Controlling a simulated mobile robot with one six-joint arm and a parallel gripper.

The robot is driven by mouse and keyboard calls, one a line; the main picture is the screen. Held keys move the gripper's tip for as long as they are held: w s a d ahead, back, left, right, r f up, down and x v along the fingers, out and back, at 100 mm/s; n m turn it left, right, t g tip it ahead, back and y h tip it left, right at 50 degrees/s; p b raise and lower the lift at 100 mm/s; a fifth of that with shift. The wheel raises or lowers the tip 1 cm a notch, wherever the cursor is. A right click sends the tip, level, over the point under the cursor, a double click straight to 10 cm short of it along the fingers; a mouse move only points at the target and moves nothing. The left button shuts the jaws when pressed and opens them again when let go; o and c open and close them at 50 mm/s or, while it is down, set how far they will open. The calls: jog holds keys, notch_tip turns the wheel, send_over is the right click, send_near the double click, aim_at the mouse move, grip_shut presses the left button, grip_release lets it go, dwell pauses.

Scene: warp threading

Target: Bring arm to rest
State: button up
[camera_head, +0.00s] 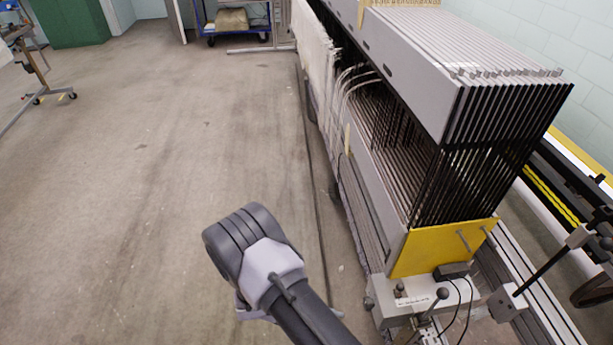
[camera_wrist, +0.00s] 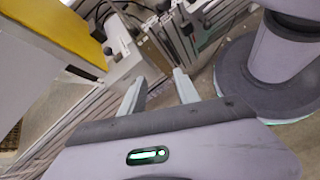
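My arm (camera_head: 262,262) is folded low in front of the head camera, over bare floor to the left of the warp machine (camera_head: 405,75). The gripper's fingers cannot be made out in the head view. In the wrist view my gripper (camera_wrist: 158,79) has its two pale fingers spread apart. No object shows between them. The machine's rails and brackets lie beyond the fingertips, and the fingers appear clear of them.
A yellow end plate (camera_head: 440,248) closes the machine's near end; it also shows in the wrist view (camera_wrist: 62,38). Brackets and black cables (camera_head: 455,285) stick out below it. The floor (camera_head: 150,190) to the left is clear. A blue cart (camera_head: 240,25) stands far back.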

notch_tip(320, 180, up, 28)
jog(key=w+m+y, duration=0.2)
jog(key=m+y, duration=0.6)
jog(key=m, duration=0.3)
jog(key=s+r+m+t+y, duration=0.2)
jog(key=s+r, duration=0.3)
jog(key=r, duration=0.3)
jog(key=s+r+m+t+y, duration=0.2)
jog(key=s+r+m+t, duration=0.2)
jog(key=r, duration=0.4)
jog(key=shift+s+d+m+y, duration=0.4)
jog(key=shift+s+d, duration=0.05)
jog(key=shift+s, duration=0.05)
jog(key=shift+d, duration=0.1)
